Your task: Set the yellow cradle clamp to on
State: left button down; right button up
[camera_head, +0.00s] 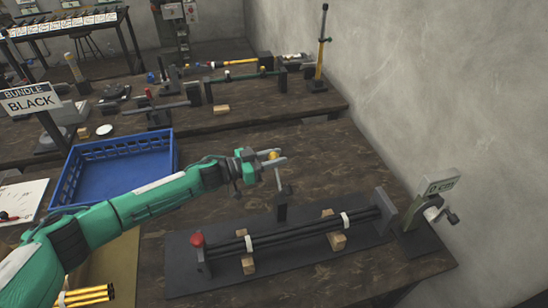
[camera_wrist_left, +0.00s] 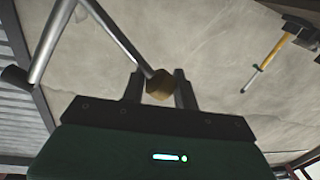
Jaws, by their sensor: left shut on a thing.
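The yellow knob (camera_head: 273,155) tops the lever of the cradle clamp (camera_head: 281,205), whose post stands behind the rod bundle. My left gripper (camera_head: 273,157) is shut on this knob, with one finger on each side. In the left wrist view the knob (camera_wrist_left: 160,84) sits between the fingertips of my left gripper (camera_wrist_left: 160,88), and a grey lever rod (camera_wrist_left: 122,35) runs from it to the upper left. The lever stands close to upright in the head view. My right gripper is not in view.
Black rods (camera_head: 300,232) with white ties lie over wooden blocks on a dark base plate (camera_head: 215,275). A red knob (camera_head: 197,240) is at its left end. A device reading "0 cm" (camera_head: 437,187) stands right. A blue crate (camera_head: 110,170) stands left; a wall bounds the right.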

aim_at(278, 177)
pick_arm(q)
jog(key=s+r+m, duration=0.2)
jog(key=m, duration=0.1)
jog(key=shift+s+d+m+p, duration=0.15)
jog(key=shift+m+p, duration=0.15)
jog(key=s+m, duration=0.1)
jog(key=s+r+m, duration=0.1)
jog(key=shift+s+d+m+h, duration=0.1)
jog(key=shift+d+m+h, duration=0.1)
jog(key=shift+m+h, duration=0.15)
jog(key=s+m, duration=0.1)
jog(key=m, duration=0.1)
jog(key=s+m, duration=0.1)
jog(key=s, duration=0.1)
jog(key=shift+d+r+m+b, duration=0.15)
jog(key=shift+d+m+b, duration=0.15)
jog(key=shift+m+b, duration=0.05)
jog(key=shift+s+d+m+g+h+b, duration=0.2)
jog(key=shift+s+m+g+h+b, duration=0.15)
jog(key=shift+s+m, duration=0.8)
jog(key=shift+m, duration=0.35)
jog(key=c, duration=1.1)
grip_release()
